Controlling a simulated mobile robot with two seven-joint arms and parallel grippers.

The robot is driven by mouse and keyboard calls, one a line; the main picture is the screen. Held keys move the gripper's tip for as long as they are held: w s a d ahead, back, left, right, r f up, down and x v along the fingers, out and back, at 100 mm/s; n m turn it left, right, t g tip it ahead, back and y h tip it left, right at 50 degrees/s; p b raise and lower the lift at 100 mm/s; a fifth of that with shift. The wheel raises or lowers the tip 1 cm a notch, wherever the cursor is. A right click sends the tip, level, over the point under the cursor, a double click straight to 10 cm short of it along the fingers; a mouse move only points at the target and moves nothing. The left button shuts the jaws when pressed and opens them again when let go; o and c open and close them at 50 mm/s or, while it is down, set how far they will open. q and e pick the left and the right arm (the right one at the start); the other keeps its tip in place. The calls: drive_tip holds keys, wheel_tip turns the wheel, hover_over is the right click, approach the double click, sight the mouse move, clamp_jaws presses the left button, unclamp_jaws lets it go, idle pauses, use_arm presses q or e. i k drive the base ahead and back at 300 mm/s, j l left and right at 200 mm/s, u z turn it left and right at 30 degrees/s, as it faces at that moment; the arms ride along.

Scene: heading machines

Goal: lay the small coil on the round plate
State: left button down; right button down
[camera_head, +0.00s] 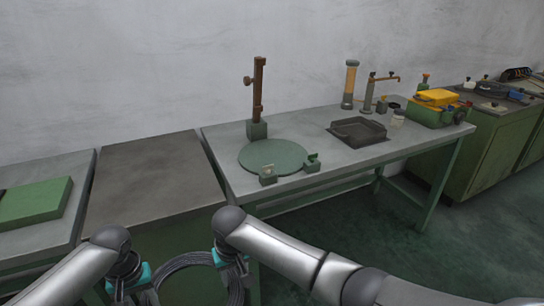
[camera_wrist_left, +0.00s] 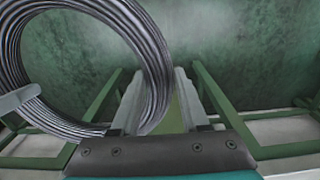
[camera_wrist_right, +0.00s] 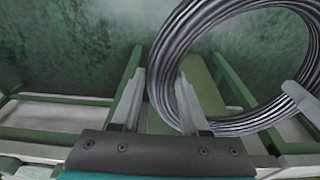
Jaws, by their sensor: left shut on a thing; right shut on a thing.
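The small coil (camera_head: 188,259), a ring of dark grey wire, hangs in front of the table at the bottom of the head view, held between my two arms. My left gripper (camera_head: 138,284) is shut on its left side; the coil (camera_wrist_left: 152,62) passes between the fingers in the left wrist view. My right gripper (camera_head: 234,268) is shut on its right side; the coil (camera_wrist_right: 165,65) also passes between the fingers in the right wrist view. The round plate (camera_head: 272,155), flat and green, lies empty on the grey table, farther away and right of the coil.
A dark tray (camera_head: 357,132) and yellow-topped box (camera_head: 437,97) are to the right. A brown-topped cabinet (camera_head: 152,170) is to the left.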

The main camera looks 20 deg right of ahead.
sight(274, 154)
drive_tip(key=i+j+z, duration=0.1)
drive_tip(key=z, duration=1.35)
drive_tip(key=j, duration=0.55)
drive_tip(key=i+j, duration=0.1)
drive_tip(key=j, duration=0.4)
